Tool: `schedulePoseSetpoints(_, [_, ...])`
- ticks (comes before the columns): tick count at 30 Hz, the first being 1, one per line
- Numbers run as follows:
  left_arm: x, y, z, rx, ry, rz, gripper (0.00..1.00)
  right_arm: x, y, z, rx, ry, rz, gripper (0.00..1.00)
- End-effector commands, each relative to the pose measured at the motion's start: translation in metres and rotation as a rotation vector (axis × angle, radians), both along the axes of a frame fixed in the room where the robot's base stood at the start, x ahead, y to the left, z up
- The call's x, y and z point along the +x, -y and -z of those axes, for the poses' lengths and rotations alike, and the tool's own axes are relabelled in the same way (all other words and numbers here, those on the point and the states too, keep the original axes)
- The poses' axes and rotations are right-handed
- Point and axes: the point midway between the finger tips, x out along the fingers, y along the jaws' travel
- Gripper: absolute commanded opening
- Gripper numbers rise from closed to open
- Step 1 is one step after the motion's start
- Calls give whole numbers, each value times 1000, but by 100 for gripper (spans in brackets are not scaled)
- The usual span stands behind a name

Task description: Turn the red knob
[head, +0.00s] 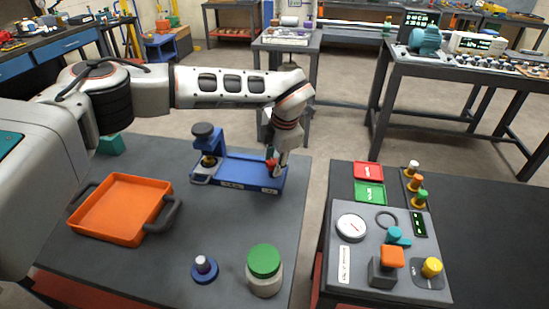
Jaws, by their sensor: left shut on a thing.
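The red knob (270,161) is at the right end of a blue fixture (234,172) on the left table. Only a small red part of it shows beside the fingers. My left gripper (275,169) comes down over it from above, fingers pointing down, and is shut on it. The gripper hides most of the knob, so its turn angle cannot be told. A dark round knob (203,130) tops the blue post at the fixture's left end. My right gripper is not in view.
An orange tray (121,236) with dark handles lies left of the fixture. A green-lidded jar (264,271) and a small blue-based peg (204,268) stand in front. A grey control panel (364,259) is on the right table, across a gap.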

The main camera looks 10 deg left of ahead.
Motion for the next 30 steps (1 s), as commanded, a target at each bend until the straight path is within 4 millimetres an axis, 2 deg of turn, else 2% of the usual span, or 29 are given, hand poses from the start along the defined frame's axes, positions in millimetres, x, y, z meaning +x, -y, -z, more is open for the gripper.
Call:
schedulePoseSetpoints(6, [3,1,0,4,5,-397,17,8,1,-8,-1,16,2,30])
schedulePoseSetpoints(9, [4,1,1,2,4,-538,17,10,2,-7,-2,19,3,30])
schedulePoseSetpoints(13, [4,0,2,2,5,-623,17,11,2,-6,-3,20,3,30])
schedulePoseSetpoints(20, [3,0,1,1,3,-629,17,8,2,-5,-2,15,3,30])
schedulePoseSetpoints(21, [3,0,1,1,3,-628,43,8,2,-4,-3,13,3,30])
schedulePoseSetpoints(22, [3,0,1,1,3,-628,49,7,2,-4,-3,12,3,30])
schedulePoseSetpoints(30, [3,1,1,0,2,-626,50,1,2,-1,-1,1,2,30])
